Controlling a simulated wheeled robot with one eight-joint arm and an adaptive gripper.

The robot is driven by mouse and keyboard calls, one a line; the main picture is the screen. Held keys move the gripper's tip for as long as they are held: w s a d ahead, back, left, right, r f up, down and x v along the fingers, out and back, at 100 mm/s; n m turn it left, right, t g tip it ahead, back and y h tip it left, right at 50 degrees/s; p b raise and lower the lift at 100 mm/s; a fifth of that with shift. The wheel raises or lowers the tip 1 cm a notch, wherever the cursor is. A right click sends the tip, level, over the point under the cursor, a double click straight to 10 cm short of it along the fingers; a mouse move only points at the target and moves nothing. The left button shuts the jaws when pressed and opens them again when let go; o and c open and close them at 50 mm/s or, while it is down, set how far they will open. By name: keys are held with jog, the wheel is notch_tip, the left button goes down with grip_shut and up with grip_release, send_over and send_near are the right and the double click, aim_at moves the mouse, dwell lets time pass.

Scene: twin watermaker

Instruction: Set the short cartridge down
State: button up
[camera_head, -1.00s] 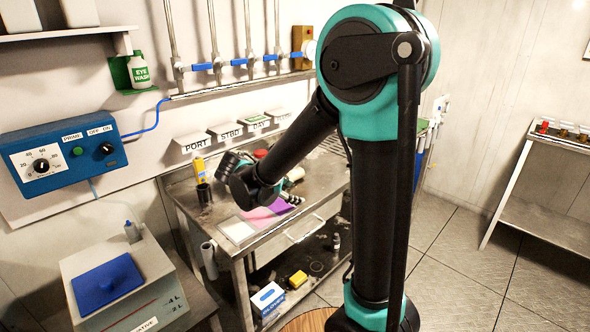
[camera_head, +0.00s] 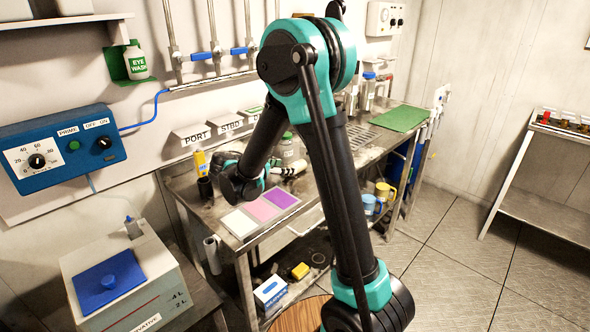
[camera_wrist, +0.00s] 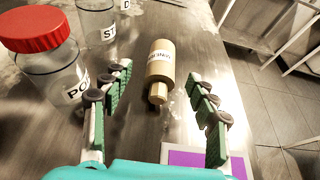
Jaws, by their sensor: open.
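The short cartridge (camera_wrist: 161,62) is a beige cylinder with a pale printed label and a narrower end towards me. In the wrist view it appears to lie on the steel bench (camera_wrist: 140,135), ahead of and between my fingers. My gripper (camera_wrist: 160,100) is open, with a gap to the cartridge on both sides. In the head view my gripper (camera_head: 279,171) is low over the bench behind the coloured mats, and the cartridge (camera_head: 298,167) shows as a small cream shape at its fingertips. Contact beneath the cartridge is not clear.
A red-lidded jar (camera_wrist: 45,60) stands close left of my fingers, with another clear jar (camera_wrist: 97,20) behind it. White, pink and purple mats (camera_head: 261,209) lie along the bench front. A green mat (camera_head: 400,118) lies at the far right end.

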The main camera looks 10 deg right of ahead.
jog(key=shift+x, duration=3.3)
jog(key=shift+s+f, duration=0.15)
jog(key=shift+c, duration=0.4)
grip_shut()
